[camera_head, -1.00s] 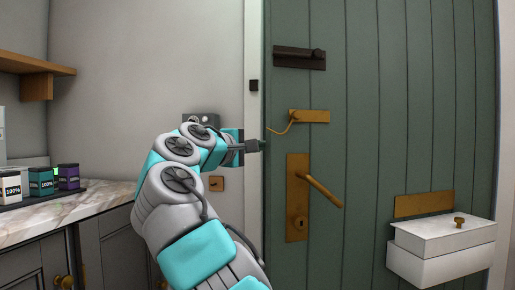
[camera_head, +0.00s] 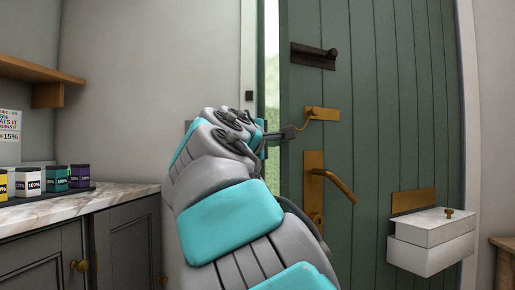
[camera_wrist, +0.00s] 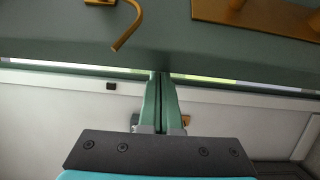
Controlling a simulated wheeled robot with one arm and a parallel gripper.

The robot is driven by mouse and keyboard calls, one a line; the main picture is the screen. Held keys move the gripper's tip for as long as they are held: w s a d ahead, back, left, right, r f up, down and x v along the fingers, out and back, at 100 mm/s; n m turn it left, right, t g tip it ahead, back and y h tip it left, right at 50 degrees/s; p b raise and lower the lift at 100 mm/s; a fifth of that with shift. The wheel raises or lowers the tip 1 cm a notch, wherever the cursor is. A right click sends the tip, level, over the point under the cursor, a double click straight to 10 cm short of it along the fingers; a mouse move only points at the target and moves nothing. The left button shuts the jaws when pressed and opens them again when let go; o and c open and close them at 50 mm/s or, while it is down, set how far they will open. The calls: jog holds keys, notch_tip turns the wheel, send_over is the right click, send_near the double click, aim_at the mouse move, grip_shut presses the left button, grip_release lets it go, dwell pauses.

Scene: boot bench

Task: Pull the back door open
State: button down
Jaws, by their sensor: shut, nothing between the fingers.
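The green plank back door (camera_head: 395,120) stands ajar. A strip of bright greenery shows between its left edge and the white frame (camera_head: 249,60). A brass lever handle (camera_head: 337,185) on a long plate is on the door, with a brass hook latch (camera_head: 318,114) above it. My gripper (camera_head: 292,131) is shut and empty at the door's left edge, below the hook and above the lever. In the wrist view the closed fingers (camera_wrist: 159,80) reach the door's edge; the hook (camera_wrist: 128,32) shows beyond them. I cannot tell whether they touch the door.
A dark bolt (camera_head: 313,55) is high on the door. A white letter box (camera_head: 432,243) juts from its lower right. A marble-topped counter (camera_head: 85,207) with several small tins stands at the left, under a wooden shelf (camera_head: 40,72). A wooden surface (camera_head: 503,245) is at the far right.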

jog(key=s+d+n+y+p, duration=0.1)
jog(key=s+d+y, duration=0.1)
jog(key=s+d, duration=0.5)
jog(key=s+d+n+t+y+p, duration=0.1)
jog(key=s+d+y+p, duration=0.1)
jog(key=s+d, duration=0.6)
jog(key=s+d+n+y+p, duration=0.1)
jog(key=s+d, duration=0.7)
jog(key=s, duration=0.9)
jog(key=shift+f+n+t+y, duration=0.3)
jog(key=shift+y, duration=0.1)
jog(key=shift+d, duration=0.1)
jog(key=shift+p, duration=0.3)
jog(key=w+a, duration=0.2)
jog(key=a, duration=0.1)
jog(key=s, duration=0.9)
jog(key=shift+s+d, duration=0.3)
jog(key=shift+s, duration=0.1)
